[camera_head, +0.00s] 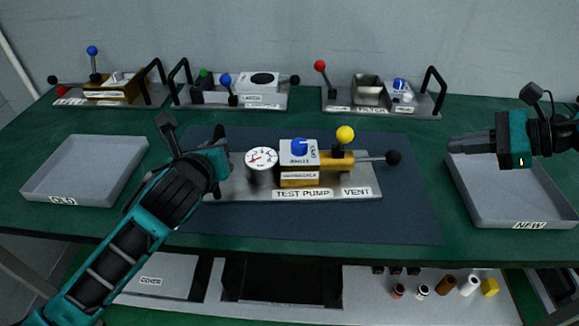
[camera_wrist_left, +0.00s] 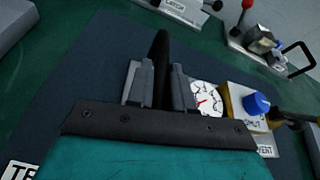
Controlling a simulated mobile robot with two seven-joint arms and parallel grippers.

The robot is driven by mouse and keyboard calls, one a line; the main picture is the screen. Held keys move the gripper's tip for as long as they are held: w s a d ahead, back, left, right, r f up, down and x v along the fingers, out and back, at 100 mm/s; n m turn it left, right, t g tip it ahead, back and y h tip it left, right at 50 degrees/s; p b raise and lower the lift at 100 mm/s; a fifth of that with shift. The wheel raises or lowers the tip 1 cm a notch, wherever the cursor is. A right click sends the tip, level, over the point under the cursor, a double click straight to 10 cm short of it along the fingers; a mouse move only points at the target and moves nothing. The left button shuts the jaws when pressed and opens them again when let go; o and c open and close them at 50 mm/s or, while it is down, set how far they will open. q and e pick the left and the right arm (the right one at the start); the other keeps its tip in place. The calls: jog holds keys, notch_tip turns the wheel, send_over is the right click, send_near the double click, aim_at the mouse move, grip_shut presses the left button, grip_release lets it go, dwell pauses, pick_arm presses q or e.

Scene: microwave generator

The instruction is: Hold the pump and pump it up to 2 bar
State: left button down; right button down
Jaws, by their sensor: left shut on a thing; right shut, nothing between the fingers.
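The test pump (camera_head: 225,185) stands on the dark mat. It has a white round gauge (camera_head: 261,159) with a red needle, whose reading is too small to tell. A white block with a blue knob (camera_head: 299,147) sits beside it, then a yellow-ball lever (camera_head: 345,134) and a rod with a black ball (camera_head: 393,158). My left gripper (camera_wrist_left: 160,90) is shut on the pump's black handle (camera_wrist_left: 160,48) at its left end. The hand hides that end in the head view. My right gripper (camera_head: 452,146) is shut and empty, above the NEW tray, right of the pump.
The OLD tray (camera_head: 122,142) at left and the NEW tray (camera_head: 545,224) at right look empty. Three plates with parts and black handles stand along the back, including the FILTER unit (camera_head: 380,111). The mat (camera_head: 415,225) is clear in front and right of the pump.

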jog(key=x, duration=0.3)
jog(key=f+x, duration=0.1)
jog(key=x, duration=0.2)
jog(key=d+f+x, duration=0.1)
jog(key=x, duration=0.3)
jog(key=shift+s+r, duration=0.1)
jog(key=shift+s, duration=0.15)
jog(key=shift+a+r, duration=0.1)
dwell(1.6)
